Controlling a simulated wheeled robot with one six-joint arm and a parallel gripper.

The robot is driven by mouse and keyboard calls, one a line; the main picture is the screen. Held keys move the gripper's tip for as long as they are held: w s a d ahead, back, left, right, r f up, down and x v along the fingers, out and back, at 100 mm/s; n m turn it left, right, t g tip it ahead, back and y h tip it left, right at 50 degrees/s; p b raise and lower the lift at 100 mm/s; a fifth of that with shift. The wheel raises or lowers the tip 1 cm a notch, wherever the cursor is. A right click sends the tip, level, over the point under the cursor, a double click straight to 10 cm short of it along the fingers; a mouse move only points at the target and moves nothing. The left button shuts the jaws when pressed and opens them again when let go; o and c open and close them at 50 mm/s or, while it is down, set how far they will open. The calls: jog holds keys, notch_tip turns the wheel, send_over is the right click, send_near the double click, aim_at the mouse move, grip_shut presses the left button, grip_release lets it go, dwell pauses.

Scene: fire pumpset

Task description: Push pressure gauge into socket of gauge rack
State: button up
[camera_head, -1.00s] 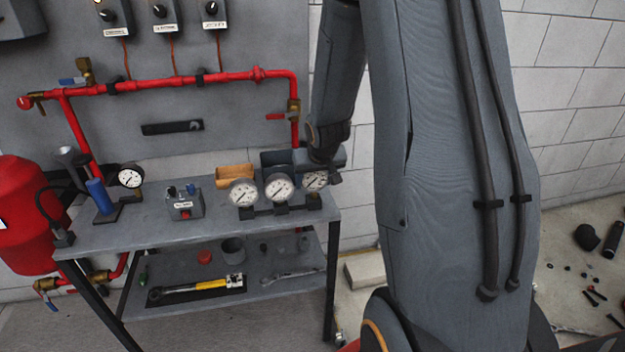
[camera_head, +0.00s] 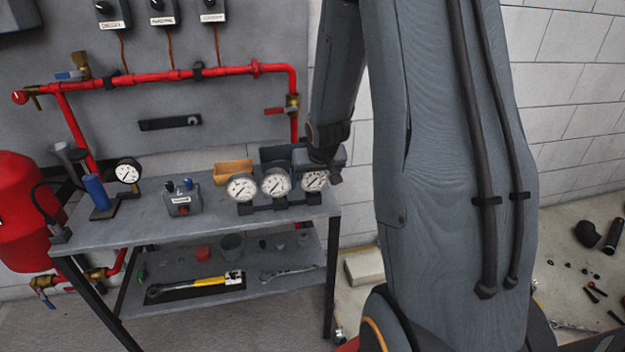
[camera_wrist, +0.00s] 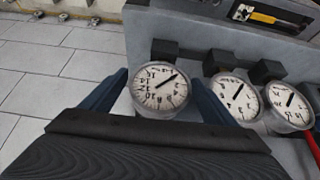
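My gripper (camera_wrist: 160,80) has its two dark blue fingers on either side of a round white-faced pressure gauge (camera_wrist: 160,92), and the fingertips appear to be shut on its rim. In the head view the same gauge (camera_head: 315,181) is at the right end of the dark gauge rack (camera_head: 262,207), partly hidden by my gripper. Two like gauges, the left one (camera_head: 242,187) and the middle one (camera_head: 276,183), stand upright in the rack. I cannot tell how deep the held gauge sits, as its lower end and socket are not clearly visible.
The rack stands near the front right edge of a grey workbench (camera_head: 115,225). An orange bin (camera_head: 234,170) and a dark bin stand behind it. A switch box (camera_head: 182,199) and another gauge on a stand (camera_head: 128,171) are to the left. Red pipes run along the back panel.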

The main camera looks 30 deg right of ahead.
aim_at(313, 176)
jog(key=p+v, duration=0.2)
jog(key=v, duration=0.6)
jog(key=shift+a+p, duration=0.15)
jog(key=shift+p, duration=0.25)
jog(key=shift+f, duration=0.1)
jog(key=s+a+n+g+y, duration=0.1)
jog(key=s+a+n+g, duration=0.2)
jog(key=s+a, duration=1.3)
jog(key=s+r+g, duration=0.1)
jog(key=s+g, duration=0.1)
jog(key=s, duration=0.1)
jog(key=shift+y, duration=0.4)
